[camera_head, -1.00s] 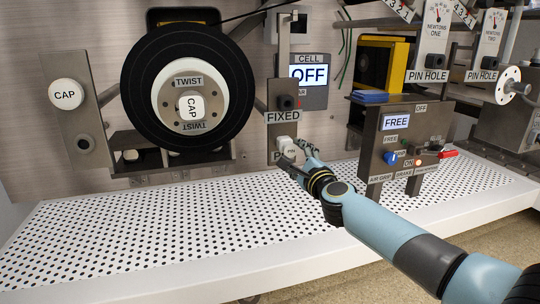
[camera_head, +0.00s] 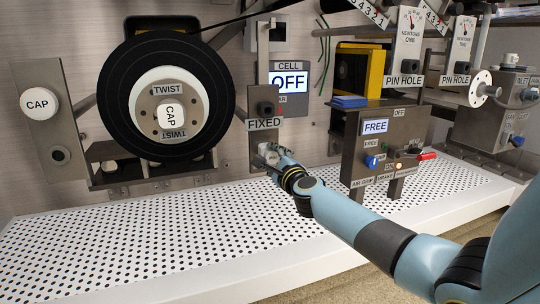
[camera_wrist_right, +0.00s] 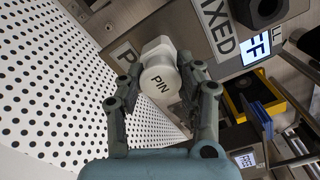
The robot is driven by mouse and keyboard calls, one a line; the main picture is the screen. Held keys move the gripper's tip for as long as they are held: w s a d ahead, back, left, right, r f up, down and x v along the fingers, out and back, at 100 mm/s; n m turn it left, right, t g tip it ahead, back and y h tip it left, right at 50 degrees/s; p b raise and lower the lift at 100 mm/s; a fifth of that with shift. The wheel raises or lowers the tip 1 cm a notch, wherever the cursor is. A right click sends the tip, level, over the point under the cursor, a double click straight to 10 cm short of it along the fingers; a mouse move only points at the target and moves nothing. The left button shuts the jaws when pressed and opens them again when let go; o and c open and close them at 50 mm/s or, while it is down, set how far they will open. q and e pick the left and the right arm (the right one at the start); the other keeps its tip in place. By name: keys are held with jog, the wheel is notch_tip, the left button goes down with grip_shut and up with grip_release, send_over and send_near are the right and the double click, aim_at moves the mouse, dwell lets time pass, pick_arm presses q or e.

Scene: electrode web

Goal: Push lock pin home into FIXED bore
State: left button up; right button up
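The white lock pin, its round end marked PIN (camera_wrist_right: 160,82), sits low on the grey upright plate (camera_head: 257,148), below the FIXED label (camera_head: 264,124). The dark FIXED bore fitting (camera_head: 265,107) is just above that label; it also shows at the top right of the right wrist view (camera_wrist_right: 262,10). My right gripper (camera_wrist_right: 161,74) has a finger on each side of the pin's head and appears closed on it. In the head view, my right gripper (camera_head: 272,154) partly hides the pin. How deep the pin sits is hidden. My left gripper is out of view.
A black web roll (camera_head: 122,98) with a white hub stands left of the plate. A control box (camera_head: 375,145) reading FREE stands to the right. The CELL display (camera_head: 289,80) reads OFF. The white perforated deck (camera_head: 130,240) below is clear.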

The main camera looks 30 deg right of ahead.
aim_at(273, 158)
grip_shut()
jog(key=shift+s+a, duration=0.15)
jog(key=shift+s, duration=0.45)
jog(key=shift+s+a+p, duration=0.15)
jog(key=shift+s+p, duration=0.3)
jog(key=shift+s, duration=0.1)
jog(key=shift+p+v, duration=0.3)
jog(key=shift+v, duration=0.95)
